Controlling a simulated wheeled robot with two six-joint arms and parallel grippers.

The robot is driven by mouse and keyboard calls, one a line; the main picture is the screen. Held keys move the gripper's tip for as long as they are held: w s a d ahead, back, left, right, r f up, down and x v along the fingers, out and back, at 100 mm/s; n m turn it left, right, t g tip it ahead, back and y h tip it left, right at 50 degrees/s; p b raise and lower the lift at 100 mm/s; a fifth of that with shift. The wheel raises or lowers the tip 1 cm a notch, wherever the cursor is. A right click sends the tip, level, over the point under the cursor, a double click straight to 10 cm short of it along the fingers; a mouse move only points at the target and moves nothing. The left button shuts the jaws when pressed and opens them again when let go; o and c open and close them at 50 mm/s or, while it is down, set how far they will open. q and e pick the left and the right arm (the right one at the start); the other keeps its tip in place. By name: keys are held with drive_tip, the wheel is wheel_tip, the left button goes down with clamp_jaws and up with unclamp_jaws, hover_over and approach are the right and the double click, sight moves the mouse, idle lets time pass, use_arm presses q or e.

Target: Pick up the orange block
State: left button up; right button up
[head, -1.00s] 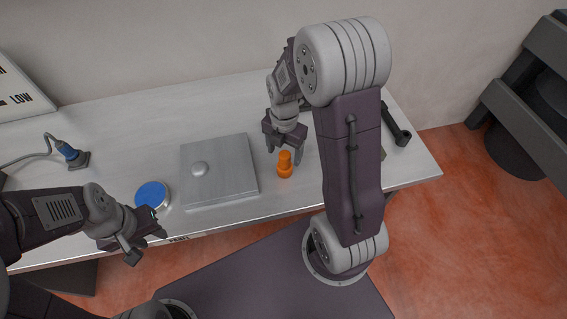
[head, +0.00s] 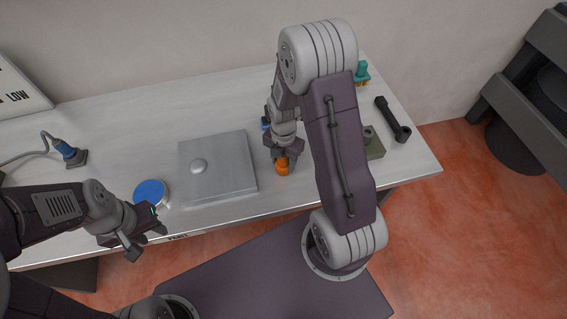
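The orange block (head: 282,169) stands on the grey table, just right of the metal plate. It is a small piece with a rounded base, and its upper part is hidden by my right gripper. My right gripper (head: 285,158) points down at the block, with its fingers beside the block's top. The view is too small to tell whether the fingers press on it. My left gripper (head: 138,246) hangs over the table's front edge at the left, with its fingers apart and nothing seen between them.
A metal plate with a knob (head: 217,178) and a blue-topped round tin (head: 151,192) lie left of the block. A blue plug (head: 68,153) is farther left. A dark bar (head: 393,121), a greenish block (head: 374,147) and a teal-topped piece (head: 361,72) are at the right.

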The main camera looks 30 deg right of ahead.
clamp_jaws()
drive_tip(key=shift+w, duration=0.1)
drive_tip(key=shift+r, duration=0.6)
wheel_tip(320, 180, up, 3)
drive_tip(key=shift+w+f, duration=0.1)
drive_tip(key=shift+f, duration=0.05)
drive_tip(key=s+d+r, duration=0.3)
drive_tip(key=s+r, duration=0.4)
drive_tip(key=s, duration=0.4)
drive_tip(key=shift+s, duration=0.25)
drive_tip(key=shift+o, duration=2.1)
unclamp_jaws()
drive_tip(key=shift+d, duration=0.1)
clamp_jaws()
